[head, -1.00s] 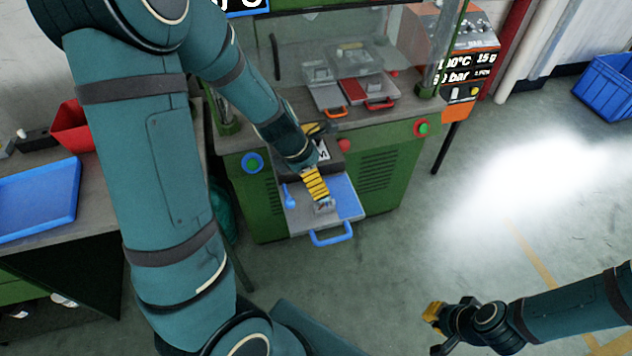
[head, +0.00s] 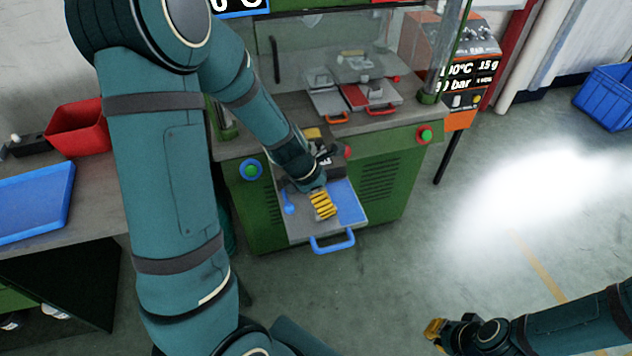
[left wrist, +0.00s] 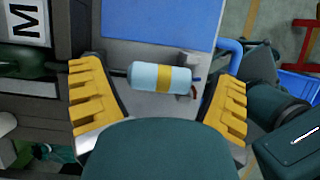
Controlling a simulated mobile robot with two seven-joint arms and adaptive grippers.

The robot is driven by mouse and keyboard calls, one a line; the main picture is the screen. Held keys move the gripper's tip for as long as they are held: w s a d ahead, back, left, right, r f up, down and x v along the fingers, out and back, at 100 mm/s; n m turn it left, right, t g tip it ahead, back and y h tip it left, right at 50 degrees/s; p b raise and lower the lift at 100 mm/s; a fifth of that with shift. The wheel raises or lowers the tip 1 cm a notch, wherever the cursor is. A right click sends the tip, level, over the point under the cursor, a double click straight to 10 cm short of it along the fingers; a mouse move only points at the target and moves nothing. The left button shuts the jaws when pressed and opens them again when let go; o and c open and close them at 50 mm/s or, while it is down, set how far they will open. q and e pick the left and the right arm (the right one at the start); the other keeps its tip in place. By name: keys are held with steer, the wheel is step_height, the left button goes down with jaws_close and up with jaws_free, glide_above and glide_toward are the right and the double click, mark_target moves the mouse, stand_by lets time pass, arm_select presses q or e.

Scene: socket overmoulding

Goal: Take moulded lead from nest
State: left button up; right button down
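The nest tray (head: 348,200), part grey and part blue with a blue handle (head: 332,241), sits pulled out at the front of the green machine. My left gripper (head: 322,204) is low over it and hides its middle. In the left wrist view, a pale blue cylinder with a yellow band (left wrist: 146,76), seemingly the moulded lead, lies over the grey part. Short blue and brown ends show at its right. The yellow fingers of my left gripper (left wrist: 160,90) stand wide apart on either side of it. My right gripper (head: 434,329) is far from the nest, its opening unclear.
Grey and red trays with orange and red handles (head: 368,97) lie on the machine bed behind. A dark block marked M (left wrist: 30,22) is beside the nest. A bench at left holds a red bin (head: 78,128) and a blue tray (head: 35,200).

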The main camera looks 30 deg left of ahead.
arm_select(q)
steer(key=shift+s, duration=0.1)
steer(key=c, duration=0.8)
steer(key=shift+d, duration=0.1)
steer(key=shift+c, duration=0.2)
